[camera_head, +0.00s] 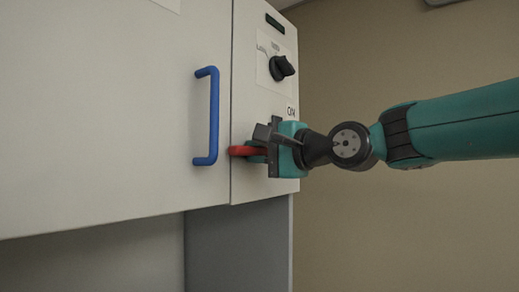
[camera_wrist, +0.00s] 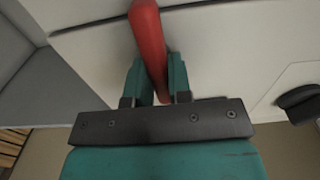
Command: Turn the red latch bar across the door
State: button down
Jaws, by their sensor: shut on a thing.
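The red latch bar (camera_head: 241,151) lies about level in the head view, on the narrow panel right of the door, its left end near the door seam. My gripper (camera_head: 262,150) has come in from the right and is shut on the bar. In the wrist view the red bar (camera_wrist: 149,40) runs between the two teal fingers (camera_wrist: 155,82), with its far end sticking out past them. The door (camera_head: 110,110) is a pale panel and looks closed. The bar's right part is hidden by my gripper in the head view.
A blue handle (camera_head: 212,115) stands out from the door, just left of the latch bar. A black rotary knob (camera_head: 282,67) is above my gripper on the side panel; a dark knob (camera_wrist: 300,100) shows in the wrist view. Open space lies right of the cabinet.

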jog(key=shift+f, duration=0.1)
dwell(0.4)
jog(key=c, duration=1)
grip_release()
jog(key=shift+c, duration=0.2)
jog(key=b+v, duration=0.7)
jog(key=v, duration=1)
jog(key=shift+s, duration=0.25)
jog(key=shift+d, duration=0.15)
